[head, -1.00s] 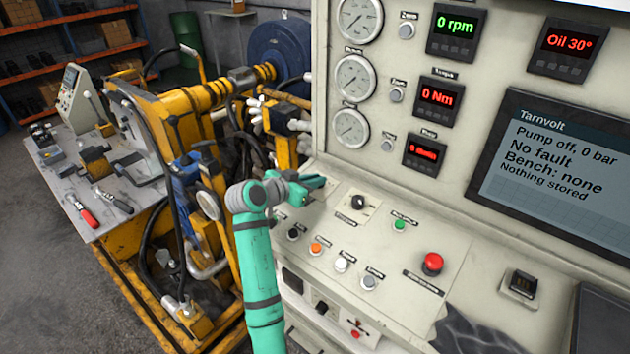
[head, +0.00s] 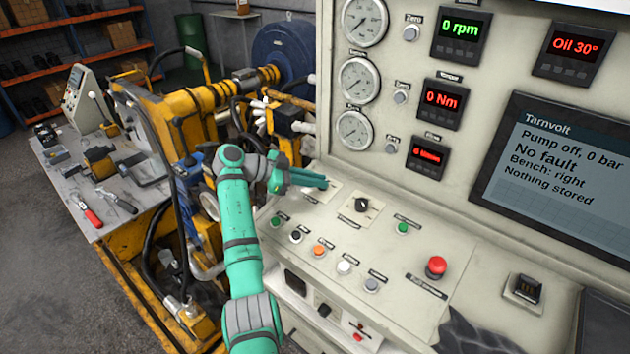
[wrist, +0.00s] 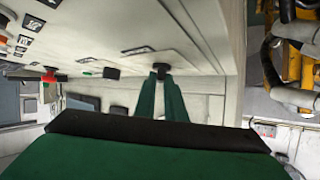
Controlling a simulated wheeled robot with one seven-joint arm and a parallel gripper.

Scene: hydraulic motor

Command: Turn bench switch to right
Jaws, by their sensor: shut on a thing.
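My green gripper (head: 322,183) is at the left end of the sloped console panel. In the wrist view, its two fingers (wrist: 161,84) are closed on a small black knob, the bench switch (wrist: 160,67). In the head view the fingers hide this knob. The console screen (head: 550,165) reads "Pump off, 0 bar", "No fault", "Bench: right" and "Nothing stored".
Another black rotary knob (head: 361,205) is just right of my gripper. A green button (head: 403,228), a row of small buttons with an orange one (head: 319,250), and a red mushroom button (head: 436,267) are nearby. A yellow machine (head: 190,110) stands left of the console.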

